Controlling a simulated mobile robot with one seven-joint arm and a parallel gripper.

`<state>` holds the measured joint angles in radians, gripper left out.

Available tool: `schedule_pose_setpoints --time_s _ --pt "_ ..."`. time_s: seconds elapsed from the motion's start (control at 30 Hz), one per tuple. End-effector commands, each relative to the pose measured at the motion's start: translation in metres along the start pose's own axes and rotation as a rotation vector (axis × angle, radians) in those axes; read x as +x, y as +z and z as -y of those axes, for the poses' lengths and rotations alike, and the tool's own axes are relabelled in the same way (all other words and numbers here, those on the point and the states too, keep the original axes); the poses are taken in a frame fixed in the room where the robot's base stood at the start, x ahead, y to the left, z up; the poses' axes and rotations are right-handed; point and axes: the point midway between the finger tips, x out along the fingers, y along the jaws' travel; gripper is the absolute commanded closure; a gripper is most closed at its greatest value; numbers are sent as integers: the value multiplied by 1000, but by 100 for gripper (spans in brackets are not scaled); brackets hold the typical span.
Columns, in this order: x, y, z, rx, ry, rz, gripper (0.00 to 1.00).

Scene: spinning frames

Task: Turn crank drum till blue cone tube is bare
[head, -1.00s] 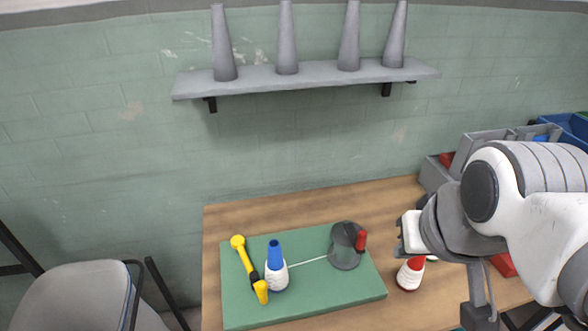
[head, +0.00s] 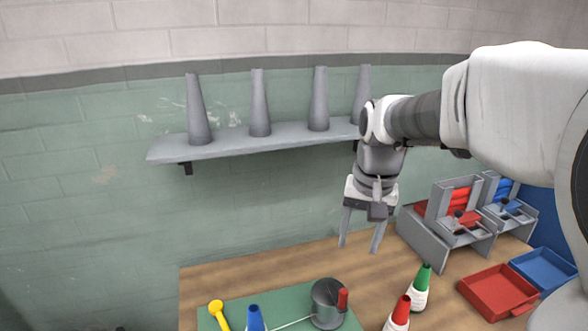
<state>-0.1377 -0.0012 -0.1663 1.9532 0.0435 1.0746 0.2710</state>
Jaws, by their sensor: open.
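The crank drum (head: 325,304) is a dark grey cylinder on a green mat (head: 285,303), with a red crank handle (head: 343,299) on its right side. A white thread (head: 292,322) runs from the drum leftward toward the blue cone tube (head: 255,319). Only the blue top of that cone shows; its lower part is cut off by the picture's bottom edge, so its wound yarn is hidden. My gripper (head: 359,247) is open and empty, pointing down in the air above and behind the drum, near the wall.
Red (head: 400,313) and green (head: 420,288) cones stand right of the mat. Red (head: 497,290) and blue (head: 544,269) trays and grey racks (head: 446,229) fill the right. A shelf (head: 265,142) holds several grey cones.

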Motion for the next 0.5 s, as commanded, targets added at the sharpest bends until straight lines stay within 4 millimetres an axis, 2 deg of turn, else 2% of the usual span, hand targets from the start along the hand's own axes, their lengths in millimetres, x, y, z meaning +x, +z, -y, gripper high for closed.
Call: schedule_pose_setpoints --time_s 0.1,0.2,0.33,0.5 --pt "19 -22 7 43 33 50 43" --pt "30 -34 10 70 55 76 43" --pt "39 -43 13 91 71 92 43" --pt "49 -44 13 97 77 99 43"
